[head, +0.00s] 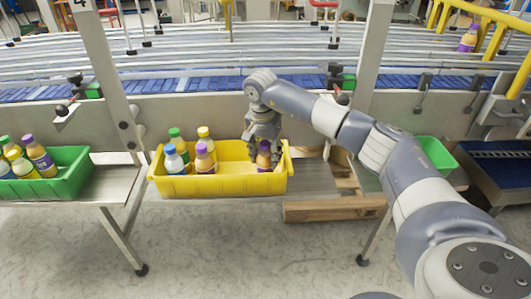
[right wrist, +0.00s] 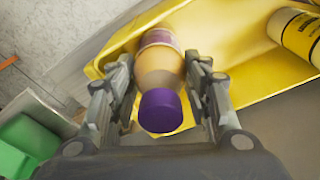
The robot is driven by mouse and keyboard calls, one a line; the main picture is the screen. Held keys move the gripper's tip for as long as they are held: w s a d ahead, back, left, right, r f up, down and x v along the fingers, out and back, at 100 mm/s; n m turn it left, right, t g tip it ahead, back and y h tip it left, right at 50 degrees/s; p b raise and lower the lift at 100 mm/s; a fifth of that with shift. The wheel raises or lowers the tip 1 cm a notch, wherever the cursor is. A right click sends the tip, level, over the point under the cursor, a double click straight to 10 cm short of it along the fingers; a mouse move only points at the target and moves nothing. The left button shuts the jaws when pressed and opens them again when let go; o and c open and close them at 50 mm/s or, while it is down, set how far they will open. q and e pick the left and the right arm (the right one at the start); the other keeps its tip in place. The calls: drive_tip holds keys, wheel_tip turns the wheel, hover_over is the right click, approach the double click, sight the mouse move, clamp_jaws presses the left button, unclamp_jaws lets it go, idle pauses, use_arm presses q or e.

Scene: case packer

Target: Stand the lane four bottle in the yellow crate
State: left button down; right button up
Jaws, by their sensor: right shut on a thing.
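The yellow crate (head: 230,185) sits on a grey bench in the middle of the head view. Several bottles stand in its left part: one with a white cap (head: 174,160), one with a green cap (head: 178,144), one with a yellow cap (head: 205,141) and one with a purple cap (head: 204,160). My right gripper (head: 264,147) is shut on another purple-capped bottle (head: 263,160), upright at the crate's right end. In the right wrist view this bottle (right wrist: 158,75) is between the fingers, inside the crate's walls. I cannot tell whether its base touches the crate floor. My left gripper is not in view.
A green crate (head: 75,180) with several bottles stands at the left. Another green crate (head: 436,153) is behind my right arm. Conveyor lanes (head: 200,60) run across the back, with a purple-capped bottle (head: 468,40) at upper right. The crate's middle is free.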

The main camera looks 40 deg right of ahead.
drive_tip(key=o, duration=1.3)
drive_tip(key=r+b, duration=0.1)
drive_tip(key=r, duration=0.2)
drive_tip(key=a+r+b, duration=0.1)
drive_tip(key=r, duration=0.3)
drive_tip(key=r+b, duration=0.1)
drive_tip(key=r, duration=0.2)
drive_tip(key=shift+s+a+r, duration=0.15)
drive_tip(key=shift+s+r, duration=0.1)
drive_tip(key=shift+s, duration=0.1)
drive_tip(key=shift+s+r, duration=0.1)
drive_tip(key=shift+r, duration=0.7)
